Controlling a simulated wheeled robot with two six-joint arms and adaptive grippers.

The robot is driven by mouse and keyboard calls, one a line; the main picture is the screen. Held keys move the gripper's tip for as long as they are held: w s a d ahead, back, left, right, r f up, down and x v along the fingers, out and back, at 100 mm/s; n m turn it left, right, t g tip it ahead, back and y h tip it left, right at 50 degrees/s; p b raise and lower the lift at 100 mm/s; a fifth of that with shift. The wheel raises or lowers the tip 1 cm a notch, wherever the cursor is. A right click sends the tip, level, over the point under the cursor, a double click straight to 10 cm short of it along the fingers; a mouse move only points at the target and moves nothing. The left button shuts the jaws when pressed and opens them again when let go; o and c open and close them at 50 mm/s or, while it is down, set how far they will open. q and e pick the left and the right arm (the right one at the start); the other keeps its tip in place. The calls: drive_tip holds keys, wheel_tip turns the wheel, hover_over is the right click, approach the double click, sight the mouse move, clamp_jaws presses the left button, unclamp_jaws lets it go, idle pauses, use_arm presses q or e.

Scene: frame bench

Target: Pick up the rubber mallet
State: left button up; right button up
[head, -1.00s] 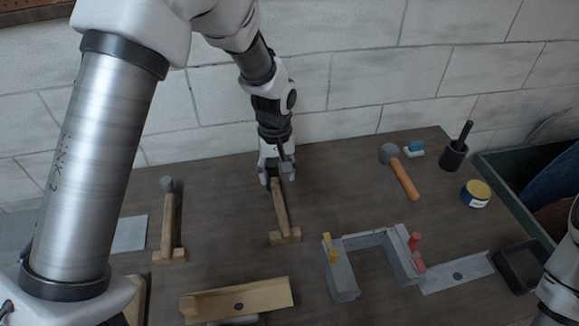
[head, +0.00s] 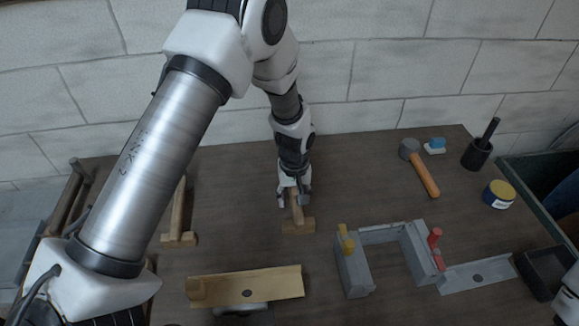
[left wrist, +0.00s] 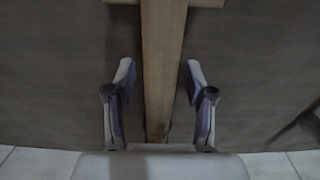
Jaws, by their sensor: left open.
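The mallet (head: 420,168) lies at the back right of the bench in the head view, with a grey head and an orange handle. My left gripper (head: 294,196) is well to its left, open, over a wooden T-shaped piece (head: 299,226). In the left wrist view my open left gripper (left wrist: 160,75) has one finger on each side of the wooden bar (left wrist: 162,60), with gaps on both sides. The bar's end near the palm is partly hidden. My right gripper is not in view; only a bit of white shows at the lower right edge.
Another wooden T-piece (head: 179,238) stands left, partly behind my arm. A wooden angle strip (head: 270,284) lies in front. A grey U-shaped frame (head: 355,275) with yellow and red pegs stands centre right. A yellow-lidded tin (head: 498,195) and black pot (head: 477,155) stand right.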

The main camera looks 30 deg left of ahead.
use_arm(q)
drive_tip(key=shift+w+f, duration=0.15)
clamp_jaws()
